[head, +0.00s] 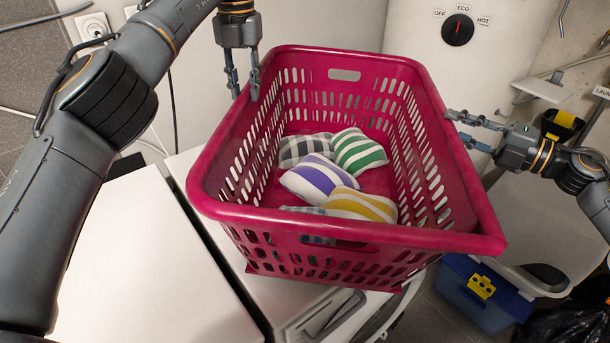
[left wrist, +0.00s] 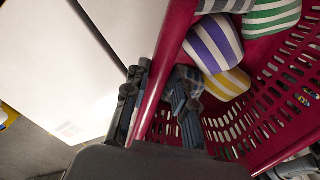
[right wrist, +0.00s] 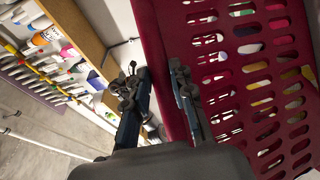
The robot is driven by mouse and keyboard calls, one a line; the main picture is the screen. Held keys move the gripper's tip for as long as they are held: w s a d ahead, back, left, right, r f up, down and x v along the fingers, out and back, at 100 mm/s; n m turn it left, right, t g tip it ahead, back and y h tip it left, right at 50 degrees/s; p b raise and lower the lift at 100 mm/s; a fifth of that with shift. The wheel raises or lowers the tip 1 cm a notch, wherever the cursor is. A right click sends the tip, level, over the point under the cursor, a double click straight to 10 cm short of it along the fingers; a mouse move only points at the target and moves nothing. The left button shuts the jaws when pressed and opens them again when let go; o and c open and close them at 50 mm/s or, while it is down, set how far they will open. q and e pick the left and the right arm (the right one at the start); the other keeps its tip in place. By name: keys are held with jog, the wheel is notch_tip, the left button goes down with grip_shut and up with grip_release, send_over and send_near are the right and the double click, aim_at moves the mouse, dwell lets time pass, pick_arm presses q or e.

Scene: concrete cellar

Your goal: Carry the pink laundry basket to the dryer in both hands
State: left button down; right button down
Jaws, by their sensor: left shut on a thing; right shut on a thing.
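The pink laundry basket (head: 455,239) fills the middle of the head view, upright, with several striped and checked cushion-like pieces (head: 322,176) inside. My left gripper (head: 243,84) is shut on its left rim; in the left wrist view the fingers (left wrist: 158,104) straddle the basket wall (left wrist: 170,50). My right gripper (head: 461,128) is shut on its right rim; in the right wrist view the fingers (right wrist: 158,98) lie on both sides of the wall (right wrist: 160,40). White appliance tops (head: 150,262) lie below and left. I cannot tell whether the basket touches them, or which is the dryer.
A white water heater (head: 405,25) with a dial stands behind the basket. A blue toolbox (head: 470,300) with a yellow latch sits on the floor at lower right, near a black bag (head: 560,322). Wall sockets (head: 93,27) are at upper left. The left appliance top is clear.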

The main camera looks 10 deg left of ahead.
pick_arm(q)
jog(key=c, duration=1.1)
grip_release()
jog(key=shift+d, duration=0.65)
pick_arm(e)
jog(key=c, duration=1.1)
grip_release()
jog(key=shift+s+a, duration=0.25)
jog(key=shift+a, duration=0.3)
jog(key=shift+c, duration=0.2)
pick_arm(q)
jog(key=shift+s+a, duration=0.15)
pick_arm(e)
jog(key=shift+d, duration=0.1)
pick_arm(q)
jog(key=shift+a, duration=0.1)
pick_arm(e)
jog(key=shift+d, duration=0.2)
pick_arm(q)
jog(key=shift+a, duration=0.1)
pick_arm(e)
jog(key=v, duration=1.1)
jog(key=shift+d, duration=0.35)
pick_arm(q)
jog(key=shift+r, duration=0.1)
pick_arm(e)
jog(key=shift+s, duration=0.1)
